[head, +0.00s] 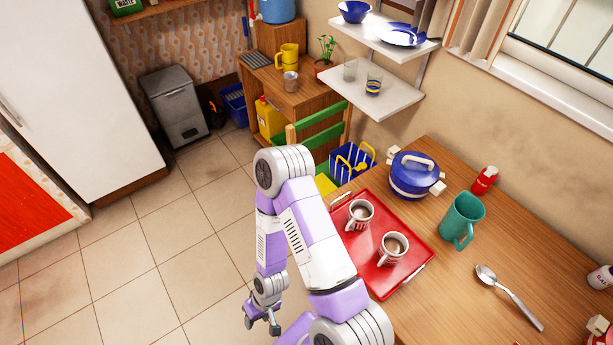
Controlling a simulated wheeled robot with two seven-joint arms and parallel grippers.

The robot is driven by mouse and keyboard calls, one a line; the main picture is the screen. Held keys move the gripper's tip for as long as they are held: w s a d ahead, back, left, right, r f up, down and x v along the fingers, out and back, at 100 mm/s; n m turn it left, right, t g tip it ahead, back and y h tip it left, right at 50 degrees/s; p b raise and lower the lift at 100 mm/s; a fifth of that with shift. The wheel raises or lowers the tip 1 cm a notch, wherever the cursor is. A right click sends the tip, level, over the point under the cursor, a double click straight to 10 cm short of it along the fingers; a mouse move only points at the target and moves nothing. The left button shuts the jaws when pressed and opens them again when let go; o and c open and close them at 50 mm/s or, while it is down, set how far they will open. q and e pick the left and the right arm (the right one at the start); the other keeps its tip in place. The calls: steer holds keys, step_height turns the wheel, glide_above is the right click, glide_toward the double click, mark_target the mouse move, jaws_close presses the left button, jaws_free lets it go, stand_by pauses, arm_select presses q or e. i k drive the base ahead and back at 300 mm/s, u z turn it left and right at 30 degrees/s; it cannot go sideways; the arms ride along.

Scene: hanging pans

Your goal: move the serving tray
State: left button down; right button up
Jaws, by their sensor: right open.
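The red serving tray (420,244) lies on the wooden table, with its left part hidden behind my right arm. It has light handles, one at the far left end and one at the near right end. Two patterned cups with brown drink stand on it, one (359,215) farther back and one (393,249) nearer. My right gripper (262,325) hangs off the table's left side, apart from the tray and pointing down over the tiled floor. It is open and looks empty. My left gripper is not in view.
On the table (455,300) are a blue pot (412,180) behind the tray, a teal mug (462,222) to its right, a red bottle (484,180) and a spoon (510,298). A green chair (320,132) stands beyond. The tiled floor at left is clear.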

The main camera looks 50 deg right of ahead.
mark_target(362, 248)
steer(key=i, duration=1.7)
steer(key=z, duration=3.65)
